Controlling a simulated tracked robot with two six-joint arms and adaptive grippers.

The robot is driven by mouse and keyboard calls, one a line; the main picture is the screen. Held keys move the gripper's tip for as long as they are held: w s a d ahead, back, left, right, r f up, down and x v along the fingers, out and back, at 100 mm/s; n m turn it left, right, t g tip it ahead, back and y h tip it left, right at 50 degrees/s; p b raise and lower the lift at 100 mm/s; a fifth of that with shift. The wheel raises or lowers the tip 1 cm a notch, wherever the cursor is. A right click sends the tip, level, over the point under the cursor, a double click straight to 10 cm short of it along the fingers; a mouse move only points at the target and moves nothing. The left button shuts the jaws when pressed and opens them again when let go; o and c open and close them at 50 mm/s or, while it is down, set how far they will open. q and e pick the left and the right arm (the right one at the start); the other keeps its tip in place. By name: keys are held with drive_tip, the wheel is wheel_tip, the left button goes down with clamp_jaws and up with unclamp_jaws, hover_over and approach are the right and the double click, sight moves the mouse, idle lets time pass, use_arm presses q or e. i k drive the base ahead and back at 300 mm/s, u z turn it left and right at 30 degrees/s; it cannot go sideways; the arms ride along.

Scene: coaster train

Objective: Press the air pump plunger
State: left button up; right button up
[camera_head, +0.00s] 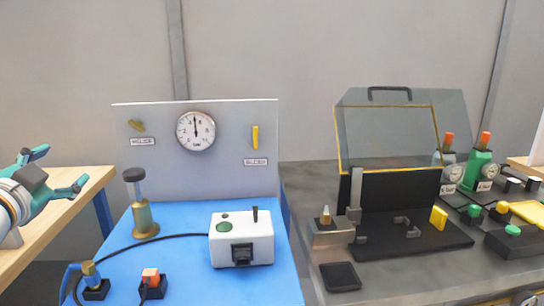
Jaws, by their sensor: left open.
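The air pump (145,218) stands upright on the blue bench top, with a brass body and a grey rod. Its plunger, a black knob (134,174) on the rod, stands raised above the body. My left gripper (62,172) is at the left edge of the view, over the wooden table. Its teal fingers are spread apart with nothing between them. It is left of the plunger and apart from it. My right gripper is not in view.
A gauge panel (230,180) stands behind the pump. A white box (242,242) with a black cable sits to its right. An orange-topped block (151,282) and a brass fitting (92,277) are in front. A grey bench (390,275) with a clear-lidded case is further right.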

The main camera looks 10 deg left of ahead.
sight(134, 175)
drive_tip(key=k, duration=1)
